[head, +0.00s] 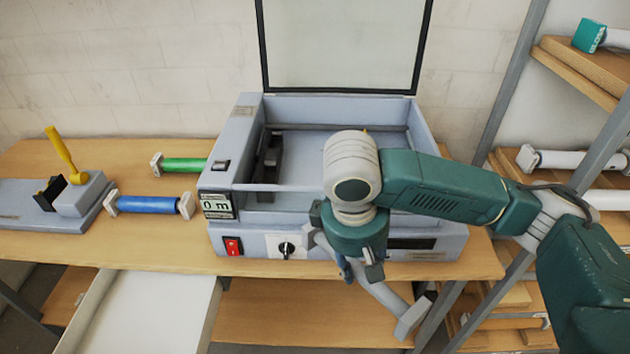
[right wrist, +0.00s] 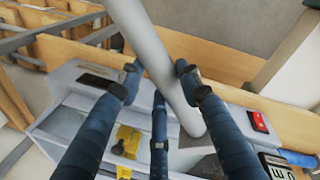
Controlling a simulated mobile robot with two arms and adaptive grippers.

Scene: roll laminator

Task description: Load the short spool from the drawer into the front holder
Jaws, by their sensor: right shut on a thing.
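My right gripper (head: 350,268) is shut on a pale grey spool (head: 384,298) in front of the laminator (head: 340,243). In the right wrist view the fingers (right wrist: 160,82) close around the grey spool (right wrist: 160,62). The laminator's lid (head: 343,45) stands open. A dark bracket (head: 268,158) shows inside on the left; my arm hides part of the interior. An open drawer (head: 150,312) at lower left looks empty. My left gripper is out of view.
A blue spool (head: 148,204) and a green spool (head: 183,165) lie on the table left of the laminator. A grey device with a yellow lever (head: 62,150) stands farther left. Shelves (head: 590,75) with pale spools stand at right. Yellow parts (right wrist: 125,140) show in the wrist view.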

